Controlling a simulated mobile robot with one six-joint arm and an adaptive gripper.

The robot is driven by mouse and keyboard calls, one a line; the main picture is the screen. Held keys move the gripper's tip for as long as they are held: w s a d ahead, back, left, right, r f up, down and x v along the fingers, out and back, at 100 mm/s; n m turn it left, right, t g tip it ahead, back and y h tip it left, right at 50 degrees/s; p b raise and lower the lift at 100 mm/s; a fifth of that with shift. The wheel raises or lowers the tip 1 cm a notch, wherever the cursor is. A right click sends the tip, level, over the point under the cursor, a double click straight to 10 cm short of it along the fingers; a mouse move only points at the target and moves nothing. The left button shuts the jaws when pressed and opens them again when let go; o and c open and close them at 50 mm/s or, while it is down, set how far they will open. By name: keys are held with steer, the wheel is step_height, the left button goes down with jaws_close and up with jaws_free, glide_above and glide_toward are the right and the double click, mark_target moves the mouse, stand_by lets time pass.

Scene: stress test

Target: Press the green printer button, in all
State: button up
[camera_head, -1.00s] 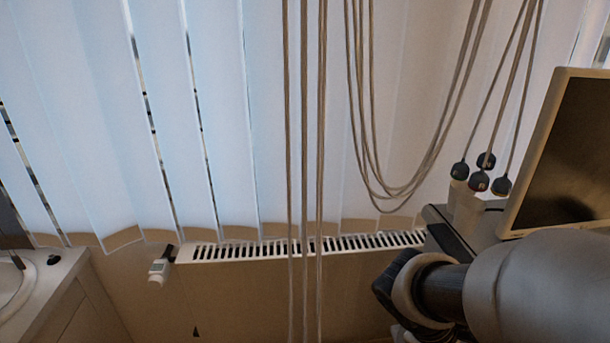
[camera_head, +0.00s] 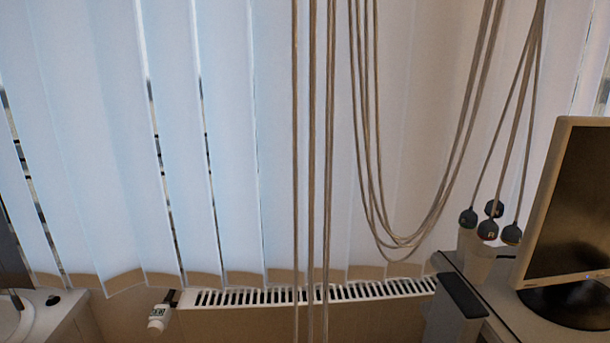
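No printer and no green printer button can be made out in the head view. My gripper is not in view, and no part of my arm shows clearly. Whether the gripper is open or shut is hidden from this camera.
Vertical blinds (camera_head: 210,120) fill the back, with cords (camera_head: 311,150) hanging in front. A radiator (camera_head: 250,318) runs below them. On the right, a monitor (camera_head: 572,210) stands on a desk (camera_head: 515,318) beside dark-ended hanging cables (camera_head: 488,229). A white counter (camera_head: 60,318) is at lower left.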

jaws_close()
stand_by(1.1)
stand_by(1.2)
